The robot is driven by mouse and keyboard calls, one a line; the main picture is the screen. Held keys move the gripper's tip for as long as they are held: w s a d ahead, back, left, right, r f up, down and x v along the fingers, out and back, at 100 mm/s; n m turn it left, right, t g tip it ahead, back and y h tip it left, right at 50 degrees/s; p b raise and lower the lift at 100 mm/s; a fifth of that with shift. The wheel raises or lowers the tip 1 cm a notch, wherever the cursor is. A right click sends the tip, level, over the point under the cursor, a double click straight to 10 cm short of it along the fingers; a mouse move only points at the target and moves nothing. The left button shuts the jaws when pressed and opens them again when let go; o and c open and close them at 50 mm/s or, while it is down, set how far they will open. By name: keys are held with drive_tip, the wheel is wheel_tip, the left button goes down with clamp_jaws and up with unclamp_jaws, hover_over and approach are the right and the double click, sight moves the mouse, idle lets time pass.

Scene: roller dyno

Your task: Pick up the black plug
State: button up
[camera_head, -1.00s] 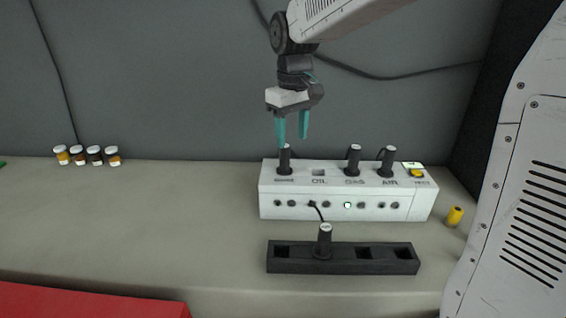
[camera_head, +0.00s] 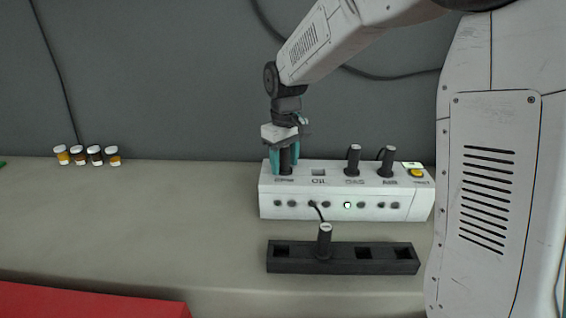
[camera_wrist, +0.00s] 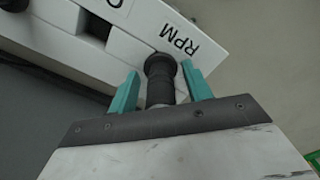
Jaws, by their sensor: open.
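Several black plugs are in view. One black plug (camera_head: 285,158) stands upright at the left end of the white box (camera_head: 300,192), by the label that reads RPM in the wrist view (camera_wrist: 160,75). My gripper (camera_head: 284,165) points down over this plug with its teal fingers open, one on each side of it. In the wrist view the fingers (camera_wrist: 160,92) stand apart from the plug with small gaps. Two more black plugs (camera_head: 353,160) (camera_head: 387,161) stand upright on the box to the right. Another black plug (camera_head: 324,241) stands in the black holder (camera_head: 340,266) in front, with a cable to the box.
The OIL socket (camera_head: 319,172) on the box is empty. A yellow button (camera_head: 416,172) is at the box's right end. Several small jars (camera_head: 87,155) stand at the back left. A red surface (camera_head: 80,300) is at the front left.

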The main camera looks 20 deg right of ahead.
drive_tip(key=c, duration=0.7)
drive_tip(key=shift+o, duration=0.2)
drive_tip(key=shift+r, duration=0.1)
